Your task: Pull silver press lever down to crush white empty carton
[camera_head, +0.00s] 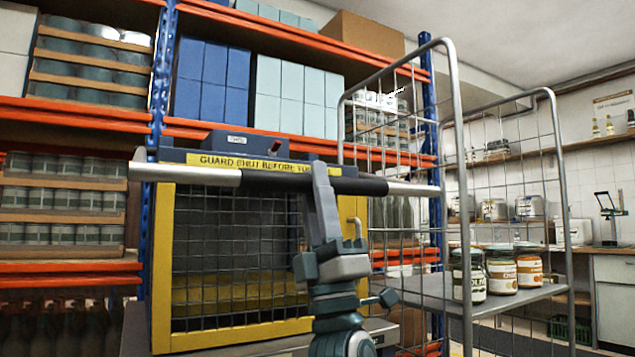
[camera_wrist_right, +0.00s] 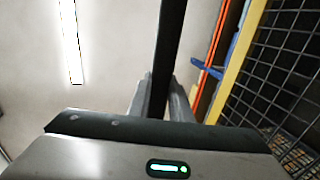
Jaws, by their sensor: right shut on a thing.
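The silver press lever (camera_head: 215,177) is a horizontal bar with a black middle grip, across the front of the press (camera_head: 163,265) at the height of its yellow warning label. My right gripper (camera_head: 326,178) comes up from below and is shut on the black grip, a little right of its middle. In the right wrist view the dark grip (camera_wrist_right: 168,45) runs down between the fingers of my right gripper (camera_wrist_right: 160,100). The press has a yellow-framed mesh guard, which looks shut. I cannot make out a white carton behind the mesh. My left gripper is out of view.
A wire roll cage (camera_head: 455,150) stands close on the right, with several jars (camera_head: 502,270) on its shelf (camera_head: 425,292). Orange and blue racking (camera_head: 150,130) with cans and boxes stands behind the press. A counter with toasters lies at the far right.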

